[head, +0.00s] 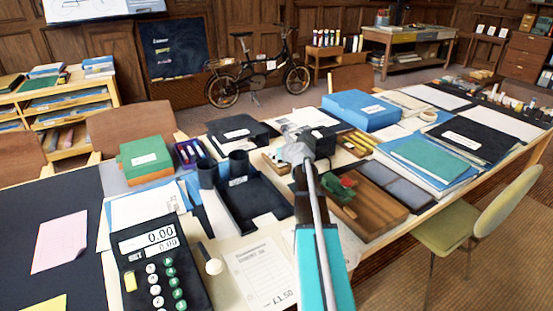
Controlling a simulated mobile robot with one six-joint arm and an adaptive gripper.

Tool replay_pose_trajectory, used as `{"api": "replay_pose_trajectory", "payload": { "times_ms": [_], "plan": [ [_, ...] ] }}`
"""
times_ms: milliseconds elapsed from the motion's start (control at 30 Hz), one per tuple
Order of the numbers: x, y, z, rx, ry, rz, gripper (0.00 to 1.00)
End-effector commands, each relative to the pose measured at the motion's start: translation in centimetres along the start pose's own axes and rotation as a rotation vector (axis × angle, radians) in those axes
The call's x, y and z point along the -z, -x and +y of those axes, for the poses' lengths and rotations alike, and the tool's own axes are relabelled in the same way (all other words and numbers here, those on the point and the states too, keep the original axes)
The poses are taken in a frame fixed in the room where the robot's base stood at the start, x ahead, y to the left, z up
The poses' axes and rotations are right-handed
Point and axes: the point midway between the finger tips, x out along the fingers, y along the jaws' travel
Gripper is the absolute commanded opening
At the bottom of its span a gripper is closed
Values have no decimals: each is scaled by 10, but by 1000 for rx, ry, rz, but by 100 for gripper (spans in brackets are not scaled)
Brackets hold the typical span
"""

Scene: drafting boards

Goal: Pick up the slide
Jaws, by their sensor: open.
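My arm reaches from the bottom edge over the long table (262,231). My gripper (322,143) is at its far end, above the middle of the table, small and seen from behind. It is open, and I see nothing held in it. I cannot single out the slide among the many small things in this view. The arm and gripper hide part of the tabletop beneath them.
A calculator (161,262), a black tray (246,201) and a green box (144,157) are left of my arm. A wooden box (372,209), folders (432,158) and a blue box (361,109) are right. A chair (479,221) stands at the right edge.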

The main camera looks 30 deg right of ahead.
Motion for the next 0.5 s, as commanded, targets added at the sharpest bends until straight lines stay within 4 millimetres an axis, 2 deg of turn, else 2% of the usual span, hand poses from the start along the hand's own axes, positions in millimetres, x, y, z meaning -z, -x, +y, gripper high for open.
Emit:
{"api": "replay_pose_trajectory", "payload": {
  "times_ms": [467, 500],
  "plan": [
    [0, 0, 1, -1, 1, 0, 100],
    [0, 0, 1, -1, 1, 0, 96]
  ]
}}
